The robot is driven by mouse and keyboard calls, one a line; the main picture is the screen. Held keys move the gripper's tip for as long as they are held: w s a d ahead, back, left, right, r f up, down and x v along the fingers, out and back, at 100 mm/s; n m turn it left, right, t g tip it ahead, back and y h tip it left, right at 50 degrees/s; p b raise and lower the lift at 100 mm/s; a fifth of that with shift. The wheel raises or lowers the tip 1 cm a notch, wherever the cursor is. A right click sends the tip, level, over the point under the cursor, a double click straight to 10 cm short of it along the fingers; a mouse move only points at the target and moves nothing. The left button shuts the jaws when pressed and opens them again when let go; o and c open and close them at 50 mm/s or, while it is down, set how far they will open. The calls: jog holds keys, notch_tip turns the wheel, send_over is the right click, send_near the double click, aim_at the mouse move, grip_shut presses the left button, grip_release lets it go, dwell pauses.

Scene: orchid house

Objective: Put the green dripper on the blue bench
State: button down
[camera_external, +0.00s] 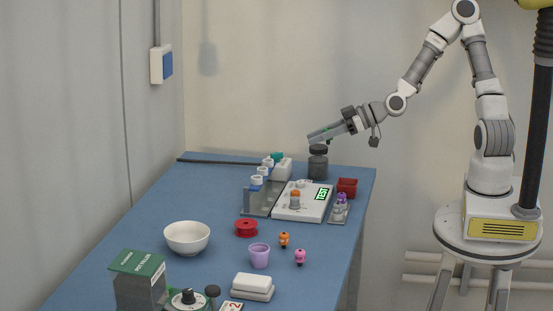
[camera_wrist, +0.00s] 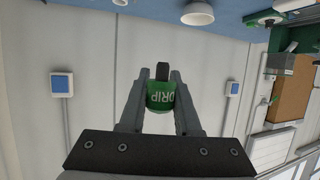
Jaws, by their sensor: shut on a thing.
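The green dripper (camera_wrist: 161,99) shows in the wrist view between the two fingers of my gripper (camera_wrist: 162,92). It has a green body lettered "DRIP", which reads upside down, and a dark tip. My gripper is shut on it. In the external view my gripper (camera_external: 313,137) is held level in the air over the far right end of the blue bench (camera_external: 215,205), close above a dark lidded jar (camera_external: 318,165). The dripper is hard to make out there. I cannot tell whether it touches the jar.
A white bowl (camera_external: 187,238) and purple cup (camera_external: 260,257) stand nearer. The left-middle bench is clear.

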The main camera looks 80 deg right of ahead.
jog(key=shift+s+a+f, duration=0.1)
dwell(0.3)
jog(key=w+d, duration=0.9)
jog(key=d, duration=0.1)
jog(key=w+d+f+h, duration=0.1)
jog(key=w+d, duration=0.1)
jog(key=d, duration=0.5)
jog(key=w+d+f+m+h, duration=0.1)
jog(key=w+d+f, duration=0.1)
jog(key=d, duration=0.6)
jog(key=shift+d+f+m, duration=0.2)
jog(key=shift+d+m, duration=0.05)
jog(key=shift+m, duration=0.05)
jog(key=shift+w, duration=0.1)
